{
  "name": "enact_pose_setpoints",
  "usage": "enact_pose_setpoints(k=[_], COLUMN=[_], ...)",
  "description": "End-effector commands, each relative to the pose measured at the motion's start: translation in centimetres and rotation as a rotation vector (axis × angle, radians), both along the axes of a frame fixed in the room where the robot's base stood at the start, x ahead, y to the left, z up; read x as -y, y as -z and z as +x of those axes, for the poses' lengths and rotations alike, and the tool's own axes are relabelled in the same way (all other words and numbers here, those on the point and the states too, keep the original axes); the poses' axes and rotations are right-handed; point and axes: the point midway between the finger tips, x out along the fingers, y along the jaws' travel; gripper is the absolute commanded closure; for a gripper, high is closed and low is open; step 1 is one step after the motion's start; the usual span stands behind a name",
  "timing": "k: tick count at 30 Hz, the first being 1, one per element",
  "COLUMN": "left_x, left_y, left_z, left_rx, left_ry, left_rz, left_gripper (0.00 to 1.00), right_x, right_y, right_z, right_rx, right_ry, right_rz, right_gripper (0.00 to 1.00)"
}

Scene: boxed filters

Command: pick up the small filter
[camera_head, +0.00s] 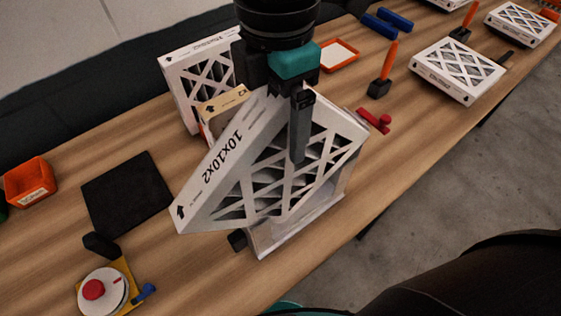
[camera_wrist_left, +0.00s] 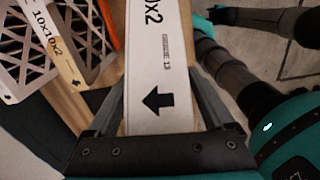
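A white boxed filter marked 10x10x2 (camera_head: 235,148) with a lattice face is tilted in the middle of the head view. My left gripper (camera_head: 298,150) is over its top edge, one finger lying down the lattice face; the other finger is hidden behind it. In the left wrist view the filter's white edge (camera_wrist_left: 160,55) with a black arrow fills the space between the two fingers (camera_wrist_left: 158,100). A pale upright frame (camera_head: 305,228) with a black foot stands under and behind the filter. My right gripper is not seen.
Behind stand a white filter (camera_head: 178,75) and a tan-edged filter (camera_head: 206,125). A black mat (camera_head: 127,193), orange bin (camera_head: 29,181) and red-knobbed dial (camera_head: 96,290) lie left. A red clamp (camera_head: 375,121), orange-handled tool (camera_head: 388,62) and flat filter (camera_head: 458,70) lie right.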

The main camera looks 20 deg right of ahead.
Motion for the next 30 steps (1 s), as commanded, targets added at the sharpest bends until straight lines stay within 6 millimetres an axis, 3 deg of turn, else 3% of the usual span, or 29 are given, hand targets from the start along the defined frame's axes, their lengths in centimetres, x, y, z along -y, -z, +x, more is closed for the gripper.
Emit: enact_pose_setpoints(k=[2,22,30], left_x=[0.01,0.00,0.00], left_y=[-0.03,-0.08,-0.08], left_z=[0.00,0.03,0.03], left_rx=[0.000,0.000,0.000], left_ry=[0.000,-0.001,-0.001], left_rz=[0.000,-0.001,-0.001], left_gripper=[0.24,1.00,1.00], right_x=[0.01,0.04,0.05], right_y=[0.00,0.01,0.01], right_z=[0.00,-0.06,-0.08], right_rx=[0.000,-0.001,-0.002], right_ry=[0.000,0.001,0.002], right_rz=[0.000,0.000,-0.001], right_gripper=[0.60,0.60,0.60])
